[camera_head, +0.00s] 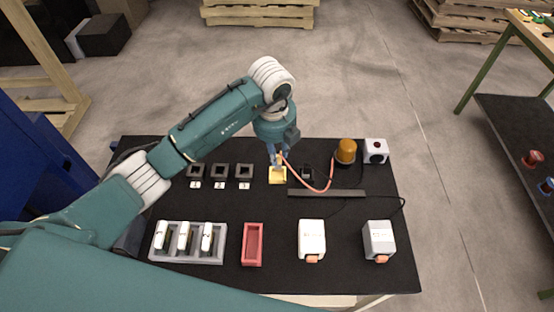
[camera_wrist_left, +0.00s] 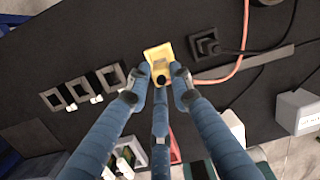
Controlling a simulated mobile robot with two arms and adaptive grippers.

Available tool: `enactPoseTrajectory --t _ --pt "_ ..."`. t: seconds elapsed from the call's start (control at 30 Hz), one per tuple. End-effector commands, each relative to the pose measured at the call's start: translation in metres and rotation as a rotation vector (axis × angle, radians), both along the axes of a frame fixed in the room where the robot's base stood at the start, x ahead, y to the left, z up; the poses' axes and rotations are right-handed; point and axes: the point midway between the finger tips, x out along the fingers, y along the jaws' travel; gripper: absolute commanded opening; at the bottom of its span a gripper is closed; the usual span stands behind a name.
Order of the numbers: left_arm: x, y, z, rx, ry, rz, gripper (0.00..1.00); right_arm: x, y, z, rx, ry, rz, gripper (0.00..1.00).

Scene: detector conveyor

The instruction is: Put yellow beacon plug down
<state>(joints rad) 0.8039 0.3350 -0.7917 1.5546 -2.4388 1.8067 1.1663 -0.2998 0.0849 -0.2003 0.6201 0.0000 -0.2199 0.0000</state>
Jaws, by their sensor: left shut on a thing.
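My left gripper (camera_head: 276,162) reaches down to a yellow square piece (camera_head: 278,178) on the black table. In the left wrist view, my left gripper (camera_wrist_left: 160,90) has its blue fingers closed in around the near side of this yellow piece (camera_wrist_left: 153,54), which has a grey middle. An orange cable (camera_head: 325,189) runs from the gripper to the amber beacon (camera_head: 345,150). The beacon plug at the cable's end is mostly hidden between the fingers. I cannot tell whether it is seated in the yellow piece or just above it. My right gripper is not in view.
Black square sockets (camera_head: 220,170) stand left of the yellow piece; another black socket (camera_head: 307,173) is close on its right. A dark bar (camera_head: 327,194) lies in front. Nearer are a grey rack (camera_head: 187,257), a red tray (camera_head: 252,262) and two white boxes (camera_head: 312,238).

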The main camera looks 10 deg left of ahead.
Motion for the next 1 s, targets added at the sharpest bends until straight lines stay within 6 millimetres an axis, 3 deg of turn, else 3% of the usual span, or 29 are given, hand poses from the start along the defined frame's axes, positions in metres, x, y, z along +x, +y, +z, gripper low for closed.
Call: enactPoseTrajectory --t 0.13,0.4,0.8,0.83,0.9,1.0 --pt "0.000 0.000 -0.012 0.001 0.001 0.000 0.00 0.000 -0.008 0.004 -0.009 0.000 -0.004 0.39" --pt "0.000 0.000 -0.047 0.001 0.000 -0.001 0.00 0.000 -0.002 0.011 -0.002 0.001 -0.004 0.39" --pt "0.001 0.000 -0.054 0.001 -0.002 -0.001 0.00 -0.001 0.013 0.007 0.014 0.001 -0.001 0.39" --pt "0.001 0.000 -0.053 0.001 -0.002 -0.001 0.25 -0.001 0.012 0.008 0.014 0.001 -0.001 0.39" --pt "0.000 0.000 -0.053 0.001 -0.002 -0.001 0.39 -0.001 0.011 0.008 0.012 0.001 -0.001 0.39" --pt "0.000 0.000 -0.053 0.000 -0.001 0.000 0.40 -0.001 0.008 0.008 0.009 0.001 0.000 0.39"
